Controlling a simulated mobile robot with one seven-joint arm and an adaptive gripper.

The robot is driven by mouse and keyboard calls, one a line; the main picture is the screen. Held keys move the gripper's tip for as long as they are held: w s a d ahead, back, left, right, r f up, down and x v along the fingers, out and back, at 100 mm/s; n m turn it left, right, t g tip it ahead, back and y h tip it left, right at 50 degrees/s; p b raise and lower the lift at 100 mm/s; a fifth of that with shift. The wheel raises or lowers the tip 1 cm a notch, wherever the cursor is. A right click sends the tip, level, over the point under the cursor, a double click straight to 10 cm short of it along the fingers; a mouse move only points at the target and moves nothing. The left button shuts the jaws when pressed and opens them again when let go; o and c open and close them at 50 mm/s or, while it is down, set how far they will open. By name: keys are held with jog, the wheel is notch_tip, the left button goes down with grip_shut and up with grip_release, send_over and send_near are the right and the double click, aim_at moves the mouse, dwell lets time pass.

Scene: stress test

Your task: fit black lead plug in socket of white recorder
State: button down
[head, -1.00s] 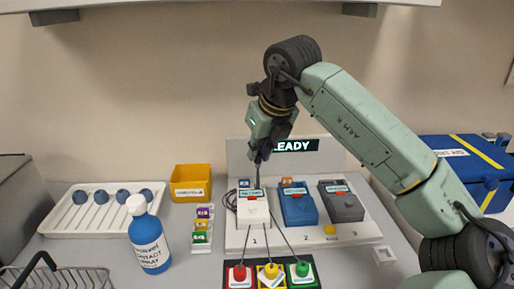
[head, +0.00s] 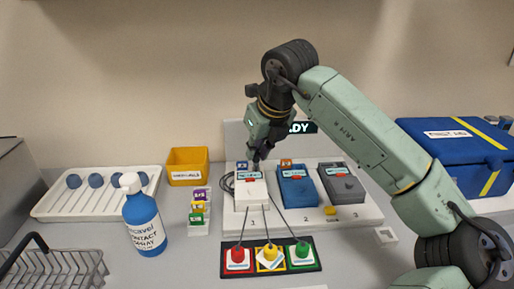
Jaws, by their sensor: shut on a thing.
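The white recorder (head: 251,193) lies at place 1 on the pale stand, with a red-edged label on its top. My gripper (head: 257,157) is at its far end, pointing down, with its fingers close together. What it grips is mostly hidden; it looks dark, consistent with the black lead plug, but I cannot make out the plug itself. A dark coiled lead (head: 228,182) lies at the recorder's left side. The socket cannot be seen, and I cannot tell whether the plug touches it.
A blue recorder (head: 297,192) and a grey one (head: 342,187) lie to the right on the stand (head: 365,220). In front, a black panel (head: 312,266) holds red, yellow and green pieces with thin rods. A spray bottle (head: 145,222), yellow bin (head: 188,165) and white rack (head: 60,205) are left.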

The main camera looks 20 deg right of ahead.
jog(key=shift+f+b, duration=0.8)
jog(key=shift+b, duration=0.1)
dwell(2.0)
dwell(0.6)
jog(key=c, duration=1.9)
grip_release()
jog(key=shift+r, duration=0.15)
jog(key=shift+r+p, duration=1.1)
jog(key=shift+r, duration=0.8)
jog(key=shift+o, duration=0.6)
jog(key=o, duration=0.5)
